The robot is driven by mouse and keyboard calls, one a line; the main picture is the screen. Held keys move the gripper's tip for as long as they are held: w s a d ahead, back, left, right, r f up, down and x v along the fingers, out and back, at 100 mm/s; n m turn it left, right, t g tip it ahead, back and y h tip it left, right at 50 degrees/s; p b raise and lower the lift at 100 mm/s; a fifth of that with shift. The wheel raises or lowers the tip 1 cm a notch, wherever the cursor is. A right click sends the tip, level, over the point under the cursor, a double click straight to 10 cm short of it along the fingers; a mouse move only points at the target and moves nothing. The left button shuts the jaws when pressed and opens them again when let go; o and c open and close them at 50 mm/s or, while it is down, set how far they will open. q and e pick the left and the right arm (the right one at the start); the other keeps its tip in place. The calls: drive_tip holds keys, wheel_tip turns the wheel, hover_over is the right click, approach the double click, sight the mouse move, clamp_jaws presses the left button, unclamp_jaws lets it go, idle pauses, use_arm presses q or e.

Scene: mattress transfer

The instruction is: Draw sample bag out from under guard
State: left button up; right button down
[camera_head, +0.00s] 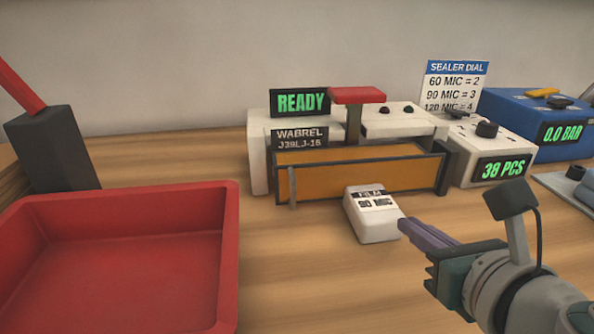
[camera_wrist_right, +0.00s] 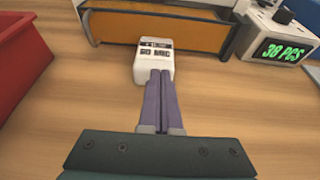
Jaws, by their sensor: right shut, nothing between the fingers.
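The white sample bag (camera_head: 378,229), labelled "FILM 90 MIC", lies on the table in front of the orange guard (camera_head: 325,172) of the sealer. Its far end overlaps the guard's lower edge in the head view; I cannot tell whether any of it is under the guard. It also shows in the right wrist view (camera_wrist_right: 153,72), just below the guard (camera_wrist_right: 190,37). My right gripper (camera_head: 404,226) is shut and empty, its purple fingertips (camera_wrist_right: 161,73) at the bag's near side. I cannot tell whether they touch it. My left gripper is not in view.
A red tray (camera_head: 232,230) stands at the left, beside a dark block (camera_head: 50,150) with a red lever. The sealer shows "READY" (camera_head: 302,102). A counter box (camera_head: 502,168) reads "38 PCS"; a blue unit (camera_head: 530,110) stands behind it. The table between tray and bag is clear.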

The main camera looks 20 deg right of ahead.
sight(383, 206)
drive_tip(key=w, duration=0.3)
drive_tip(key=w+d+b, duration=0.1)
drive_tip(key=w, duration=0.2)
drive_tip(key=w+d+f, duration=0.1)
drive_tip(key=w, duration=0.1)
drive_tip(key=shift+w, duration=0.4)
drive_tip(key=shift+f+b, duration=0.2)
drive_tip(key=shift+b, duration=0.1)
drive_tip(key=shift+s+f, duration=0.1)
drive_tip(key=shift+f, duration=0.1)
